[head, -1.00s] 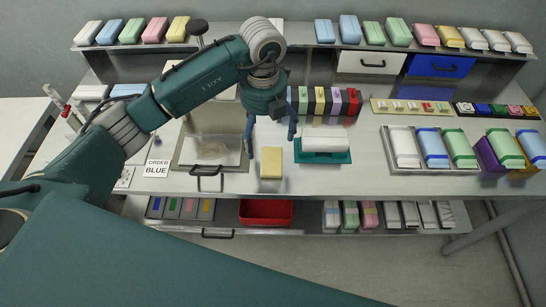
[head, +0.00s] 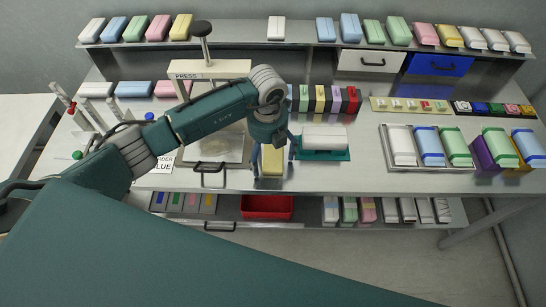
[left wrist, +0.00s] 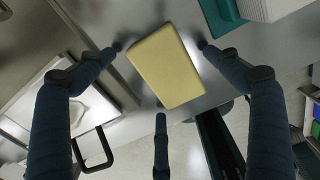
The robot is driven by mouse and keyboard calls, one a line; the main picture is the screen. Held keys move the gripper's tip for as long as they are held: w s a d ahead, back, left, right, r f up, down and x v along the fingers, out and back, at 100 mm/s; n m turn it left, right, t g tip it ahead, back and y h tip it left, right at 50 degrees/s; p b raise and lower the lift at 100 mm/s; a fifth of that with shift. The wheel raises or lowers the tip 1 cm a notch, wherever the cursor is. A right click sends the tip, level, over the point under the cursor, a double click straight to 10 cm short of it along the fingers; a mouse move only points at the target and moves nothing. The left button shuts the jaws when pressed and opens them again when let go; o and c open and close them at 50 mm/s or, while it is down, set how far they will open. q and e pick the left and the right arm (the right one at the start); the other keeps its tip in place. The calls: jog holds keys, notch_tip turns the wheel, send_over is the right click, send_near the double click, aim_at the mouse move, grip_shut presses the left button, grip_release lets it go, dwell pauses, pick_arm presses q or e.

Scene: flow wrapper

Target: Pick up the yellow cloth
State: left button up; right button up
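The yellow cloth (head: 275,184) is a folded, block-shaped pad lying near the front edge of the steel table. In the left wrist view the cloth (left wrist: 166,66) lies slightly turned between the fingers. My left gripper (head: 274,164) is right above the cloth in the head view and partly hides it. In the left wrist view my left gripper (left wrist: 161,50) is open, with one finger on each side of the cloth and a third at its near edge. Gaps show beside the two side fingertips. My right gripper is not in view.
A teal tray with a white block (head: 323,138) stands close to the right of the cloth. A press (head: 210,70) with a framed plate is to the left. A shelf below holds a red bin (head: 266,207). A metal tray (head: 425,165) of wrapped packs is farther right.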

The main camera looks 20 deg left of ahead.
aim_at(268, 157)
pick_arm(q)
jog(key=c, duration=0.8)
jog(key=shift+r, duration=0.15)
jog(key=shift+w+r, duration=0.1)
jog(key=shift+r, duration=0.5)
notch_tip(268, 157, up, 19)
jog(key=b, duration=0.3)
jog(key=shift+f, duration=0.15)
